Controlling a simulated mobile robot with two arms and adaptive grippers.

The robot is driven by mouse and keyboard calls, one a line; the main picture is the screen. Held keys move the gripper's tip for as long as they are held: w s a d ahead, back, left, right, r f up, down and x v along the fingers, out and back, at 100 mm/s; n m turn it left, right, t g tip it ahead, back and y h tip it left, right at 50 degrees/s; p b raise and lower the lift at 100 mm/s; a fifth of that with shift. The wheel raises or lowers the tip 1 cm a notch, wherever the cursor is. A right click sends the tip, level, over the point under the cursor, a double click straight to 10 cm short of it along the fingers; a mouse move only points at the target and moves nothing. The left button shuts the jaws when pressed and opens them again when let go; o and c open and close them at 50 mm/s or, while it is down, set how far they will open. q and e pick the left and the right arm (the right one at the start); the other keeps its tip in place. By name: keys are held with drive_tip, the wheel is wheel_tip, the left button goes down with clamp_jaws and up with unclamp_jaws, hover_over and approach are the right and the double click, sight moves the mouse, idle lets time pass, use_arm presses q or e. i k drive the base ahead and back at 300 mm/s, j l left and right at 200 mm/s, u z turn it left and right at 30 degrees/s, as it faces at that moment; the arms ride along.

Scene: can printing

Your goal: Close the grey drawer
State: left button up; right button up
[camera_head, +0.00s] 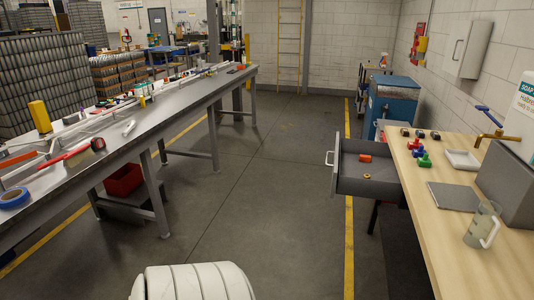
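The grey drawer (336,172) stands pulled out to the left from under the wooden-topped workbench (460,240) on the right. Its pale handle (329,158) is on the front panel, facing left towards the aisle. An orange piece (365,158) and a small orange-brown ring-like piece (367,176) lie inside it. Neither of my grippers shows in the head view, so nothing of mine is seen touching the drawer.
The aisle floor (255,200) left of the drawer is clear. A long metal table (170,105) with tools runs along the left, with a red bin (123,180) below it. A blue cabinet (394,98) stands behind the drawer. A glass jug (480,225) is on the workbench.

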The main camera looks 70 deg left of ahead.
sight(385, 185)
drive_tip(key=j+u, duration=0.4)
drive_tip(key=i+j+u, duration=0.1)
drive_tip(key=j+u, duration=0.35)
drive_tip(key=i+j+u, duration=0.15)
drive_tip(key=j+u, duration=0.25)
drive_tip(key=j, duration=0.2)
drive_tip(key=i+j, duration=0.2)
drive_tip(key=j, duration=0.25)
